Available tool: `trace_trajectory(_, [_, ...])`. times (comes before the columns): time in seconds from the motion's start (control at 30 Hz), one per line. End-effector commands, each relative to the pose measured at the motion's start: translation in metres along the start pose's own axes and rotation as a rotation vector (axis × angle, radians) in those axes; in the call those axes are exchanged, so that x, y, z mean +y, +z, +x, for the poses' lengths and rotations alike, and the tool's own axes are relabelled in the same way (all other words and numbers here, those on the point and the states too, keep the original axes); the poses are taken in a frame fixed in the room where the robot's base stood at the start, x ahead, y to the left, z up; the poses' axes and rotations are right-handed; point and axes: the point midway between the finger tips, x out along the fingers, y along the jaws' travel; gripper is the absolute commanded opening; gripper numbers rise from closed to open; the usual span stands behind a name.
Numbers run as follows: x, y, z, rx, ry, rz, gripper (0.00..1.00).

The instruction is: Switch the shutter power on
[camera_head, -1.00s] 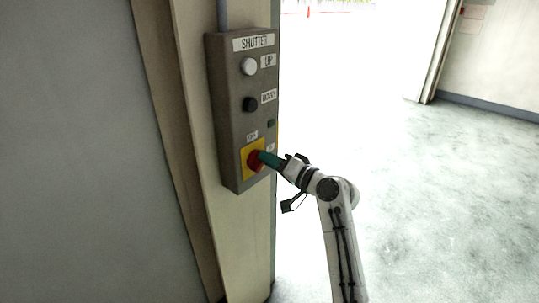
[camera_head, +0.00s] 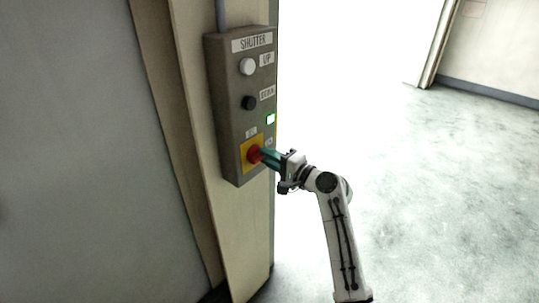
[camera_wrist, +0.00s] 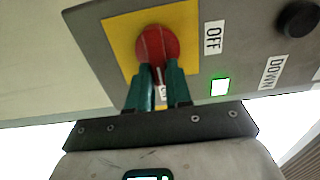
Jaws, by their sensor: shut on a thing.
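The shutter control box (camera_head: 229,105) is a grey panel on the pale post, labelled SHUTTER. It carries a white UP button (camera_head: 247,66), a black DOWN button (camera_head: 249,103), a small lamp (camera_head: 270,119) lit green, and a red rotary switch (camera_head: 254,154) on a yellow plate (camera_head: 246,164). My gripper (camera_head: 263,155) has its green fingers shut on the red switch. In the wrist view the fingers (camera_wrist: 158,78) hold the switch's red knob (camera_wrist: 157,42), with an OFF label (camera_wrist: 213,38) beside it. The lamp (camera_wrist: 219,87) glows green there too. The fingers partly cover the other switch label.
The post (camera_head: 247,232) bears the box, with a grey wall (camera_head: 80,150) to its left. A bright open doorway lies to the right, with clear floor (camera_head: 430,190). A pale wall (camera_head: 500,50) stands at the far right.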

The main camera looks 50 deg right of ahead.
Motion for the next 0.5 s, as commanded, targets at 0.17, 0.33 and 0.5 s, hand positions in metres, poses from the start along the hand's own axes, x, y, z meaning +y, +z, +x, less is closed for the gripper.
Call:
trace_trajectory(0.17, [0.0003,-0.0015,-0.0004,0.004,-0.001,0.013,0.0])
trace_trajectory(0.33, [0.0005,-0.0016,-0.0005,0.004,-0.001,0.014,0.0])
trace_trajectory(0.5, [0.0005,-0.0017,-0.0006,0.004,-0.001,0.013,0.23])
